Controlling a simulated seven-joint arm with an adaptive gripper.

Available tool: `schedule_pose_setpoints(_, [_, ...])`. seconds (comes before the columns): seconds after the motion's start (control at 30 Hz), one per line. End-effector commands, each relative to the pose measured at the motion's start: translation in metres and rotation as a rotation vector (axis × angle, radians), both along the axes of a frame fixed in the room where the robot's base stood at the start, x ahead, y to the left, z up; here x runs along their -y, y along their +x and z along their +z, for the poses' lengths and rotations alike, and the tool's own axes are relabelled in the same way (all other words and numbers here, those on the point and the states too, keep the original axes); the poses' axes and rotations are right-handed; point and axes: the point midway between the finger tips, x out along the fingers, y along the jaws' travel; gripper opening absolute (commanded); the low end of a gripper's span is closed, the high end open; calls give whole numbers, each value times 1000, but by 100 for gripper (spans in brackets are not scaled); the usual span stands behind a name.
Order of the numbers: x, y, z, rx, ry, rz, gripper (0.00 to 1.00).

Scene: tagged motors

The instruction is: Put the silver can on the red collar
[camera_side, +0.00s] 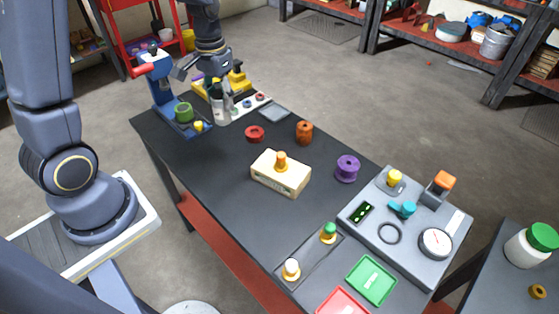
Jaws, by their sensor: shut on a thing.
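The silver can (221,110) is a pale grey upright cylinder at the far end of the dark table, beside a white strip. My gripper (222,91) is above it with its fingers pointing down, shut on its upper part. Whether the can touches the surface beneath is not clear. A small red collar (260,97) shows on the white strip (236,112), to the right of the can. A larger red ring-shaped piece (255,134) lies on the table, nearer the camera. The fingers hide part of the can.
A blue press-like stand (163,88) with a green ring is left of my gripper, with a yellow fixture (237,79) behind. An orange spool (304,132), purple spool (347,168) and cream block (281,173) stand mid-table. A grey panel (410,225) is at right.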

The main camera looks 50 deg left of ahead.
Motion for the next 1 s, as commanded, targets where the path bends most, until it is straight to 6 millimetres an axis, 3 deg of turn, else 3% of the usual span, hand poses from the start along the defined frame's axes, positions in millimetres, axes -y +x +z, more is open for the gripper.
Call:
schedule_pose_setpoints(0.23, [-14,66,-33,-3,-2,0,8])
schedule_pose_setpoints(0.4, [-20,94,-66,-3,-2,0,8])
schedule_pose_setpoints(0.77, [-25,117,-95,-1,-1,0,8])
schedule_pose_setpoints(0.9, [-25,116,-118,-3,-2,0,8])
schedule_pose_setpoints(1.0, [-25,116,-123,0,-1,0,8])
